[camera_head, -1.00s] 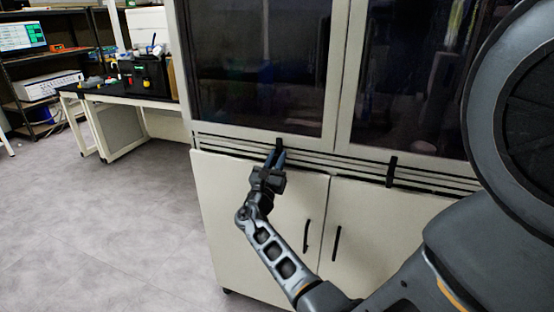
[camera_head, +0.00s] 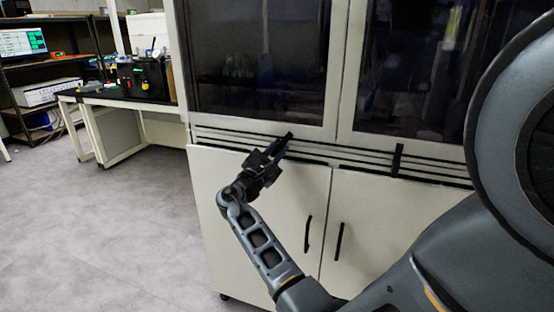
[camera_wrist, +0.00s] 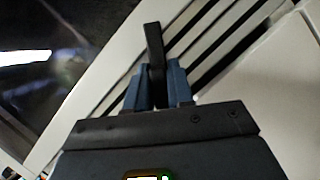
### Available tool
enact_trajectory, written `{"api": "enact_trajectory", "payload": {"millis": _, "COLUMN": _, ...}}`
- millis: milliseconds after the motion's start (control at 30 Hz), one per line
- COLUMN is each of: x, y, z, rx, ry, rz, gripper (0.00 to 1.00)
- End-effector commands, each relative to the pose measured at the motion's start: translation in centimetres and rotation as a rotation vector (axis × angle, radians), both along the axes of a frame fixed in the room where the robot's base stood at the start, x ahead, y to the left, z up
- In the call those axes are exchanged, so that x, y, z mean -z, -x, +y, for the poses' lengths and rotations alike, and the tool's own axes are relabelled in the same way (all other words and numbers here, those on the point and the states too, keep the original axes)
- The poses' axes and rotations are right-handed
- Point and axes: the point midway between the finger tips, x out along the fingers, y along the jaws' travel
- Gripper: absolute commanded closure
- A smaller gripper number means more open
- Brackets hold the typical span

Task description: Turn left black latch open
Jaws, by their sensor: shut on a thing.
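The left black latch (camera_head: 289,136) sits at the bottom edge of the left dark glass door of the cabinet. It is tilted, with its upper end leaning right. My gripper (camera_head: 277,150) is shut on its lower part, coming from below left. In the wrist view the latch (camera_wrist: 154,42) sticks up between the blue fingertips (camera_wrist: 159,88), which press on it from both sides. The fingers hide the lower end of the latch. The right black latch (camera_head: 397,158) hangs upright under the right glass door.
Two black handles (camera_head: 307,233) and (camera_head: 339,241) stand on the lower white cabinet doors, right of my forearm. Dark vent slots (camera_head: 345,160) run behind the latches. A bench (camera_head: 110,92) with equipment stands at left. The grey floor (camera_head: 100,230) at left is clear.

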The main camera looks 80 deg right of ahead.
Motion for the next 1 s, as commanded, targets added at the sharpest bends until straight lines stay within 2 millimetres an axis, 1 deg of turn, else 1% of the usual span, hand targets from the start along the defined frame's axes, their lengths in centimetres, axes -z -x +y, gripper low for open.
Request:
{"api": "enact_trajectory", "payload": {"millis": 33, "x": 0.43, "y": -0.12, "z": 0.07, "rx": -0.002, "ry": 0.005, "rz": -0.048, "gripper": 1.00}}
{"api": "enact_trajectory", "payload": {"millis": 600, "x": 0.43, "y": 0.07, "z": 0.09, "rx": -0.001, "ry": 0.064, "rz": -0.581, "gripper": 1.00}}
{"api": "enact_trajectory", "payload": {"millis": 800, "x": 0.44, "y": 0.13, "z": 0.07, "rx": 0.000, "ry": 0.081, "rz": -0.740, "gripper": 1.00}}
{"api": "enact_trajectory", "payload": {"millis": 1000, "x": 0.48, "y": 0.17, "z": 0.07, "rx": 0.002, "ry": 0.094, "rz": -0.856, "gripper": 1.00}}
